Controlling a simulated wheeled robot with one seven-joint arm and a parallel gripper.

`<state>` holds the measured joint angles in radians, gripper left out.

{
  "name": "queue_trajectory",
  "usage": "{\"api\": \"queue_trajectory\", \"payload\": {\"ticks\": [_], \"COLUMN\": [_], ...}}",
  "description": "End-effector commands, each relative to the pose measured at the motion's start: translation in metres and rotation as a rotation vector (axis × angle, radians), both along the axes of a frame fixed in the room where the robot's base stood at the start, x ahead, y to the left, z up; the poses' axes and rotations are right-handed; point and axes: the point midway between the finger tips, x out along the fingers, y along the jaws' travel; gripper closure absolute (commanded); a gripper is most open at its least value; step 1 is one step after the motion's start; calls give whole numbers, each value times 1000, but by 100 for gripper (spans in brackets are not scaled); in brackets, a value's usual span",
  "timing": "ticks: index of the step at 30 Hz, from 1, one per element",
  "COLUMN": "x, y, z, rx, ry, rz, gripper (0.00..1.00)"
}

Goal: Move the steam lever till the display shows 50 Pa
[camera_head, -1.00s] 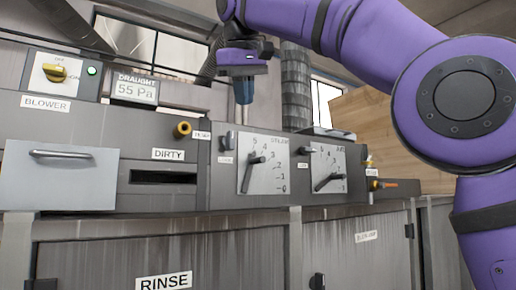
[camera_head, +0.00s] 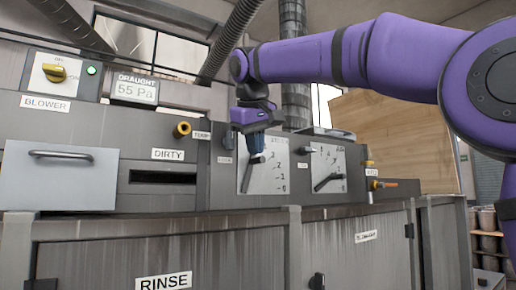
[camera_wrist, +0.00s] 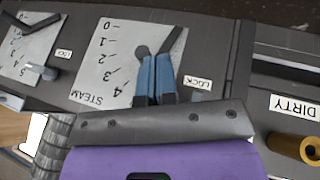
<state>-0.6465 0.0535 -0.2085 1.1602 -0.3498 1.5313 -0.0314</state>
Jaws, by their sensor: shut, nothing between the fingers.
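The draught display (camera_head: 136,89) reads 55 Pa. The steam lever (camera_head: 246,178) is a dark handle on a pale plate marked STEAM (camera_head: 272,178), with a scale from 0 upward. My gripper (camera_head: 257,154) is shut and empty, pointing down over the upper part of this plate and hiding the lever's upper end. In the wrist view, the blue fingertips (camera_wrist: 156,58) lie together beside the steam lever (camera_wrist: 176,40), whose dark rounded part shows just left of them. I cannot tell whether they touch it.
A second plate with its own lever (camera_head: 327,182) is to the right. Small lock knobs stand beside the plates, one labelled LOCK (camera_wrist: 197,84). A yellow blower knob (camera_head: 54,73), a brass knob (camera_head: 182,129) and a DIRTY slot (camera_head: 164,177) are to the left.

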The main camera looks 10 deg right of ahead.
Motion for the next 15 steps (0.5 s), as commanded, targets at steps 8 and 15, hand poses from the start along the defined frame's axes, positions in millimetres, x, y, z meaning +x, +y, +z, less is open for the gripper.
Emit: {"api": "queue_trajectory", "payload": {"ticks": [8,15], "x": [5,5], "y": [-9,-9], "z": [-5,-5], "rx": [0,0], "ry": [1,1], "rz": [1,1], "gripper": [100,100]}}
